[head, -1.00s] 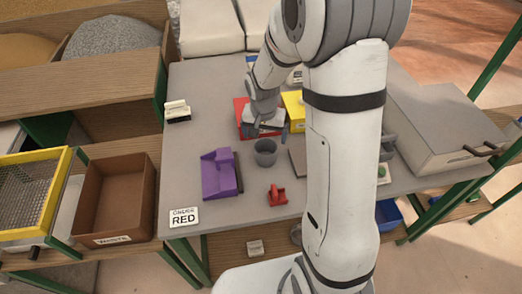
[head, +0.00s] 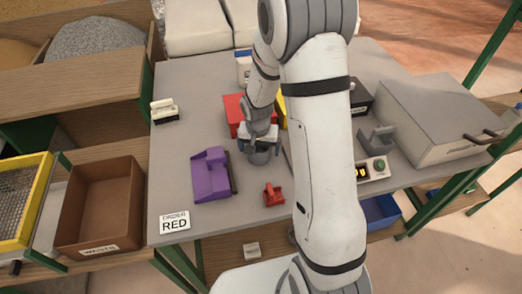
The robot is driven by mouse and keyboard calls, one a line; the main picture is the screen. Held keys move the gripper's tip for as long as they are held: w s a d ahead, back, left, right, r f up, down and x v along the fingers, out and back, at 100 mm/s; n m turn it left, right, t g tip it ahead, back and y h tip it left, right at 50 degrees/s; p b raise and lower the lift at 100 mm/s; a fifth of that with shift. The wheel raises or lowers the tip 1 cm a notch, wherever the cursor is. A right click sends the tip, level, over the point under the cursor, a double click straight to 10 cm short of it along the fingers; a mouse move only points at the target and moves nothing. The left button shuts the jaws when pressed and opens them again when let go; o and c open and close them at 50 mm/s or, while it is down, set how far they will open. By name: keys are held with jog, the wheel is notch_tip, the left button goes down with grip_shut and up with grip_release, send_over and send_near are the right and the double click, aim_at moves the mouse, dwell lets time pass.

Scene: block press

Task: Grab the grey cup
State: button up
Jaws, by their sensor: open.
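The grey cup (head: 259,156) stands on the grey table in the head view, between the purple block-shaped device and my arm. My gripper (head: 260,146) is right at the cup, with its fingers at the cup's upper part. The jaws are open. The gripper covers most of the cup's rim, and I cannot tell whether the fingers touch it.
A purple device (head: 211,175) stands left of the cup and a small red object (head: 273,194) in front. A red box (head: 234,114) is behind. A large grey box (head: 435,120) is at right.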

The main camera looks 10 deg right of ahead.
jog(key=shift+w+f, duration=0.1)
jog(key=shift+f, duration=0.7)
jog(key=c, duration=1.1)
